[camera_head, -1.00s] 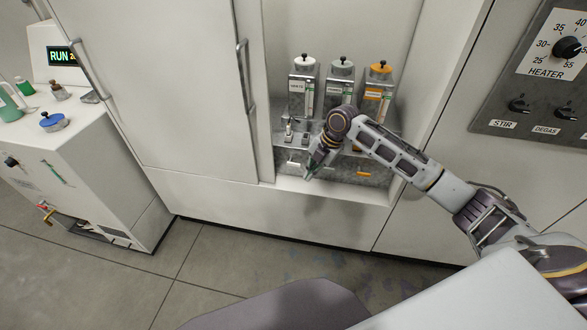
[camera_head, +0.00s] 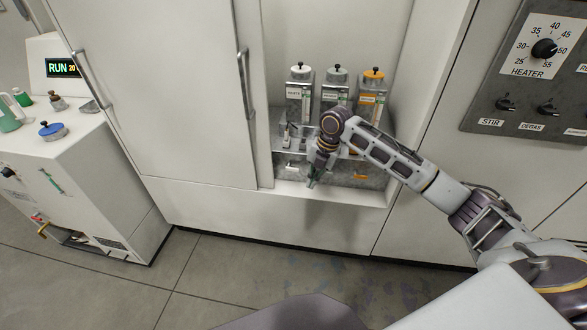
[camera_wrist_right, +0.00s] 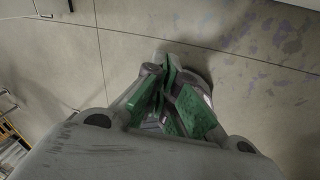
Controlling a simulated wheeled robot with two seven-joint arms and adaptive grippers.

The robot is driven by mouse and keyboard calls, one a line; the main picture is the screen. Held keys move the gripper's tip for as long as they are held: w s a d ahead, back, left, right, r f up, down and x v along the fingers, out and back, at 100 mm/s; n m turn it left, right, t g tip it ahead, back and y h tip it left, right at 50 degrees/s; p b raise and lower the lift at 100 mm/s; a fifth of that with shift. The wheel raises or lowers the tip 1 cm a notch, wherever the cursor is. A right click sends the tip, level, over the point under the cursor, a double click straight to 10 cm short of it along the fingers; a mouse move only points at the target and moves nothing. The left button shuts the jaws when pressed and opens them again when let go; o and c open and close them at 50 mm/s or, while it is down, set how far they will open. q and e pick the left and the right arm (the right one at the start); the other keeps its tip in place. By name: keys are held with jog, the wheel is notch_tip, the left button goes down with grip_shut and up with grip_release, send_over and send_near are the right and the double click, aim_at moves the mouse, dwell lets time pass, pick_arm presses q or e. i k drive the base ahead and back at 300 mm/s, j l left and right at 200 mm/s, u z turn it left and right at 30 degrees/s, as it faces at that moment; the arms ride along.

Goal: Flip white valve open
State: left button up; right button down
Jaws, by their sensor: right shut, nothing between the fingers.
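The white-lidded canister (camera_head: 298,88) stands leftmost of three in the wall recess in the head view. Below it, a small pale valve handle (camera_head: 291,164) shows on the lower metal front; its exact position is too small to tell. My right gripper (camera_head: 312,183) points down in front of the recess, just right of and lower than that handle, with no visible contact. In the right wrist view its green-padded fingers (camera_wrist_right: 172,85) are shut and empty above the floor. The arm hides part of the middle of the metal front. My left gripper is not in view.
A grey-lidded canister (camera_head: 334,85) and an orange-lidded canister (camera_head: 371,90) stand beside the white one. An orange valve handle (camera_head: 361,171) is at the right. The recess's bottom ledge (camera_head: 285,189) and the cabinet door handle (camera_head: 243,85) are close by. The floor (camera_head: 220,270) is clear.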

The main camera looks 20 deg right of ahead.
aim_at(288, 168)
jog(key=i+j, duration=0.1)
jog(key=i, duration=0.75)
